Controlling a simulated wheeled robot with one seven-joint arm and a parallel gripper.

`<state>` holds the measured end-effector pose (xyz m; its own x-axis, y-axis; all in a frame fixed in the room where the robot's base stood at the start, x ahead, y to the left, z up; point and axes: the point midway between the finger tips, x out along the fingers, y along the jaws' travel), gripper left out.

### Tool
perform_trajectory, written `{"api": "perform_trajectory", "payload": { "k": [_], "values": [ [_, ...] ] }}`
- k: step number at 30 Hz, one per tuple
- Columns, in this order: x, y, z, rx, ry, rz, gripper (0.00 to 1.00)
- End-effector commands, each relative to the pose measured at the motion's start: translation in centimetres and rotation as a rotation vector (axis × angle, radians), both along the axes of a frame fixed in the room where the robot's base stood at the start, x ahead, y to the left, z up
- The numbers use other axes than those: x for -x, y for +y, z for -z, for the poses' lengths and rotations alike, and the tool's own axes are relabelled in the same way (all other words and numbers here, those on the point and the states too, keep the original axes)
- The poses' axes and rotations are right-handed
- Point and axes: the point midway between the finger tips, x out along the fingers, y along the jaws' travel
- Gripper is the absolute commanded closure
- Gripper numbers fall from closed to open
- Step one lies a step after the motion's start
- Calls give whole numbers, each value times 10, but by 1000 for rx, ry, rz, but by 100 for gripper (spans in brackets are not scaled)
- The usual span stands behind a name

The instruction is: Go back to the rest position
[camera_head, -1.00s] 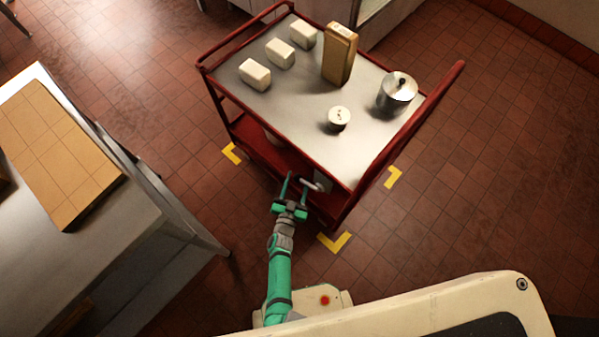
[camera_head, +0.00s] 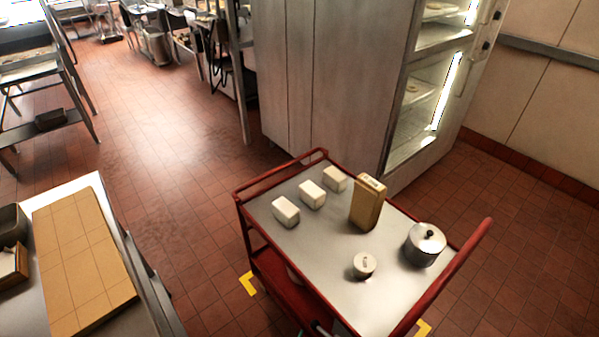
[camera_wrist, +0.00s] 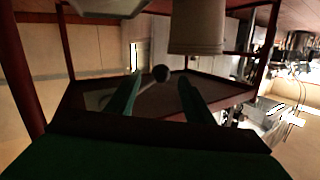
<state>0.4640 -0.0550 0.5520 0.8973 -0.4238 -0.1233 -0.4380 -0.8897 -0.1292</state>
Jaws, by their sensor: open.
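In the wrist view my gripper (camera_wrist: 160,77) is open, its two green fingers apart. Between and beyond them shows a pale thin rod with a dark round end (camera_wrist: 161,73); I cannot tell what it is, and it looks free of the fingers. The gripper is low at the red-framed cart (camera_head: 330,285), by its lower level. In the head view only a small teal bit of my arm shows at the bottom edge, mostly hidden below the cart top.
On the cart top stand several white blocks (camera_head: 311,194), a tan carton (camera_head: 367,203), a lidded metal pot (camera_head: 424,245) and a small white jar (camera_head: 363,265). A pale cylinder (camera_wrist: 196,28) is close above the fingers. A table with a tan board (camera_head: 80,260) is left; a tall cabinet (camera_head: 330,80) stands behind.

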Motion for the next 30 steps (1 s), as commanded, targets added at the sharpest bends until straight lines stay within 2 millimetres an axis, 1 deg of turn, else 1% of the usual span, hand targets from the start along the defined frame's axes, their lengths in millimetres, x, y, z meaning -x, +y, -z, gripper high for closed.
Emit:
{"api": "perform_trajectory", "payload": {
  "k": [2,5,8,11,15,19,23,24,26,27,29,30],
  "values": [
    [0,0,0,0,0,-1,52],
    [6,6,-4,-5,-1,-10,52],
    [21,20,-14,-15,-1,-33,52],
    [46,39,-33,-28,1,-71,52],
    [87,58,-69,-37,10,-131,52],
    [125,68,-106,-33,27,-188,52],
    [159,70,-148,-16,48,-245,52],
    [169,70,-161,-12,56,-264,52],
    [182,68,-182,1,67,-292,52],
    [191,67,-196,11,76,-310,52],
    [202,65,-219,25,89,-339,52],
    [209,63,-234,36,95,-358,52]
  ]
}}
